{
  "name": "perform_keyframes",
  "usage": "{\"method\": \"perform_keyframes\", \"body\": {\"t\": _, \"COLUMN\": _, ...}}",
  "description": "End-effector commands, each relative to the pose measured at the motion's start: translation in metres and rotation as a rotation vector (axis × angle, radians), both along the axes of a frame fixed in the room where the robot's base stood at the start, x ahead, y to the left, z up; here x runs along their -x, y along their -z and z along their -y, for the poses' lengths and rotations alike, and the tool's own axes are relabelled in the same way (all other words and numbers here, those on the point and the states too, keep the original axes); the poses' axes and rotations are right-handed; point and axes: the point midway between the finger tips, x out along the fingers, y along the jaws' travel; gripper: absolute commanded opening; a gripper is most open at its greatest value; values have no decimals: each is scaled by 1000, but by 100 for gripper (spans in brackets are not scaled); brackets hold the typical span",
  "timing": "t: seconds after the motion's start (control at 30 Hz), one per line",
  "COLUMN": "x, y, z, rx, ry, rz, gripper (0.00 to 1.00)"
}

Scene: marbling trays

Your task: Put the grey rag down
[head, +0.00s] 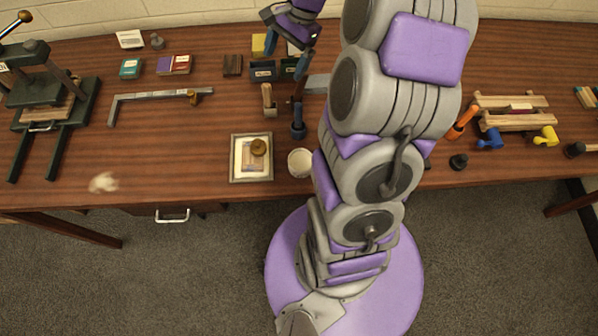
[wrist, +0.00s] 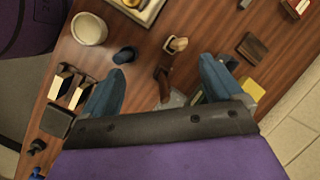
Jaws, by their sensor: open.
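A small pale crumpled cloth (head: 103,182), which looks like the rag, lies on the wooden table near its front edge at the far left of the head view. Its colour is more cream than grey there, and it does not show in the wrist view. My gripper (head: 286,58) is open over the back middle of the table, well right of and behind the cloth. In the wrist view its two blue fingers (wrist: 161,66) are wide apart, with nothing held between them. Tabletop and small tools show beyond the fingers.
A shallow framed tray (head: 234,178) and a white cup (head: 300,162) stand near the front middle. A dark press (head: 40,90) stands at the left, with a metal square (head: 150,96) beside it. Wooden racks and clamps (head: 515,120) fill the right. Bare table lies between cloth and tray.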

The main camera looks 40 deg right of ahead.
Motion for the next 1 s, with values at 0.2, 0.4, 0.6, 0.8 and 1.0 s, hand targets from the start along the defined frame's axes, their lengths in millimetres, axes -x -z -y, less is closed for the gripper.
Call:
{"method": "perform_keyframes", "body": {"t": 0.2, "x": 54, "y": -31, "z": -80, "rx": 62, "ry": -378, "rz": 40, "gripper": 93}}
{"method": "perform_keyframes", "body": {"t": 0.4, "x": 120, "y": -43, "z": -129, "rx": 122, "ry": -700, "rz": 58, "gripper": 93}}
{"method": "perform_keyframes", "body": {"t": 0.6, "x": 191, "y": -44, "z": -156, "rx": 177, "ry": -995, "rz": 65, "gripper": 93}}
{"method": "perform_keyframes", "body": {"t": 0.8, "x": 251, "y": -37, "z": -162, "rx": 214, "ry": -1225, "rz": 64, "gripper": 93}}
{"method": "perform_keyframes", "body": {"t": 1.0, "x": 279, "y": -30, "z": -161, "rx": 224, "ry": -1330, "rz": 60, "gripper": 93}}
